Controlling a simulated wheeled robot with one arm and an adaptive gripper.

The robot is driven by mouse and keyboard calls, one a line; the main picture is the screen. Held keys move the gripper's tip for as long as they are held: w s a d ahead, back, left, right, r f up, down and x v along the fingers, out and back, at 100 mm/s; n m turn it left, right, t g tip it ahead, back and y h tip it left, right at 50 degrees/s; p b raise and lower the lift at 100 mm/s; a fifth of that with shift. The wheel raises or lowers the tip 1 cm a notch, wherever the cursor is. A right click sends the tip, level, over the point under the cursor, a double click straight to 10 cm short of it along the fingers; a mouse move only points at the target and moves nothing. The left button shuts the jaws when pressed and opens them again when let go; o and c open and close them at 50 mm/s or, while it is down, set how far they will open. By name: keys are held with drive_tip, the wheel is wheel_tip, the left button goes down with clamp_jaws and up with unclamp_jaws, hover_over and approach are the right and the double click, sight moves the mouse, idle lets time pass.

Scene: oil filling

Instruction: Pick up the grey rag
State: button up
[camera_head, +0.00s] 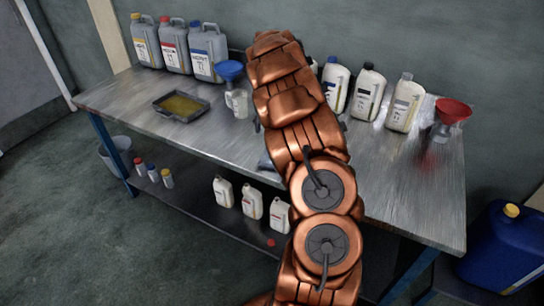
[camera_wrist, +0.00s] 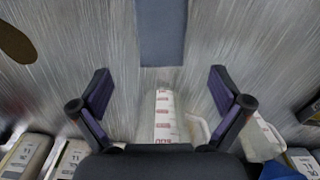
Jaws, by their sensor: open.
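The grey rag (camera_wrist: 160,30) shows in the wrist view as a flat blue-grey strip on the metal table, cut off by the top edge of the picture. In the head view a small grey part of it (camera_head: 266,162) shows left of my arm near the table's front edge; my arm hides the rest. My gripper (camera_wrist: 158,78) is open in the wrist view. Its two dark fingers are spread apart and hold nothing. The rag lies above the fingertips in that picture, in line with the gap between them. In the head view my arm mostly hides my gripper.
A clear measuring jug (camera_wrist: 165,115) appears between the fingers, low in the wrist view. The metal table (camera_head: 235,150) also bears a blue funnel (camera_head: 230,69), an oil tray (camera_head: 181,106), several bottles and canisters, and a red funnel (camera_head: 453,110). Bare tabletop lies left of my arm.

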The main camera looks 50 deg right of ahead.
drive_tip(key=shift+d+f, duration=0.3)
drive_tip(key=shift+f, duration=0.25)
drive_tip(key=shift+a+f+p, duration=0.15)
drive_tip(key=shift+f+p, duration=0.65)
drive_tip(key=shift+f, duration=1.05)
drive_tip(key=shift+a+f+p, duration=0.1)
drive_tip(key=shift+f+p, duration=0.65)
drive_tip(key=shift+f, duration=1.05)
drive_tip(key=shift+c, duration=0.4)
drive_tip(key=c, duration=1.1)
drive_tip(key=shift+o, duration=0.2)
drive_tip(key=shift+r+b, duration=0.6)
drive_tip(key=shift+r, duration=0.35)
drive_tip(key=shift+s+d+r+b, duration=0.1)
drive_tip(key=shift+s+r+b, duration=0.4)
drive_tip(key=shift+r, duration=0.3)
drive_tip(key=s+b, duration=0.1)
drive_tip(key=s, duration=0.4)
drive_tip(key=s+d+r+b, duration=0.1)
drive_tip(key=s, duration=0.4)
drive_tip(key=s+b, duration=0.1)
drive_tip(key=s, duration=0.4)
drive_tip(key=shift+d+r+b, duration=0.25)
drive_tip(key=shift+b, duration=0.15)
